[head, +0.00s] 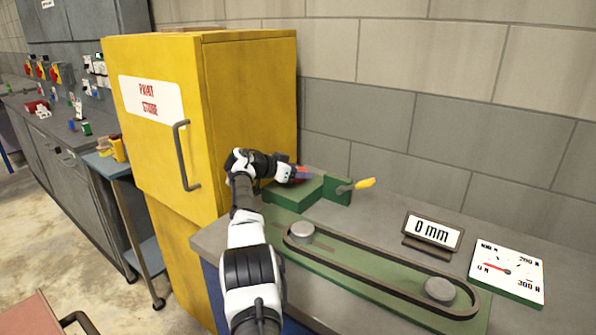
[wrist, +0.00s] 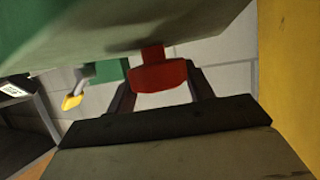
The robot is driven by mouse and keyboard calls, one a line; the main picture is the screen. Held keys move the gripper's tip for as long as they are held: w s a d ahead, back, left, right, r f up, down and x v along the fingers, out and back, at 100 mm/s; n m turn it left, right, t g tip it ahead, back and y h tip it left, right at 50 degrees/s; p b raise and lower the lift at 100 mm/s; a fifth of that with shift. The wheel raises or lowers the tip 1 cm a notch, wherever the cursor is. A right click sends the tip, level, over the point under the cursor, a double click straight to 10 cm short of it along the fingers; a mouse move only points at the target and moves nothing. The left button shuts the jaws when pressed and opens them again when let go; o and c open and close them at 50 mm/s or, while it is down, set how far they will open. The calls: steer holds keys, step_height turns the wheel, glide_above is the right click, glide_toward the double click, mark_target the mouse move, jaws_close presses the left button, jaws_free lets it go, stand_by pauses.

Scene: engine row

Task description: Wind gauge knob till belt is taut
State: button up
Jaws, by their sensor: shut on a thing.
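A red knob (wrist: 158,77) sticks out of the green block (head: 305,195). My gripper (wrist: 162,82) is shut on the knob, one finger on each side. In the head view my gripper (head: 296,174) is at the block's far left end and mostly hides the knob. A dark belt (head: 375,281) loops around two grey pulleys (head: 301,232) on a green plate, with a visible gap past the right pulley (head: 440,289). The display (head: 433,232) reads 0 mm. The dial gauge (head: 508,272) has its red needle pointing left, near 0 N.
A lever with a yellow handle (head: 364,184) sticks out from the block's right end. A tall yellow paint store cabinet (head: 240,100) stands close on the left of my gripper. A block wall (head: 430,110) runs behind the bench.

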steer(key=shift+a, duration=0.15)
steer(key=o, duration=0.9)
steer(key=shift+o, duration=0.4)
steer(key=shift+s, duration=0.1)
steer(key=shift+s+a+r+b, duration=0.2)
steer(key=shift+s+a+b, duration=0.2)
steer(key=shift+a+b, duration=0.25)
steer(key=b+v, duration=0.3)
steer(key=v, duration=0.9)
steer(key=shift+r, duration=0.2)
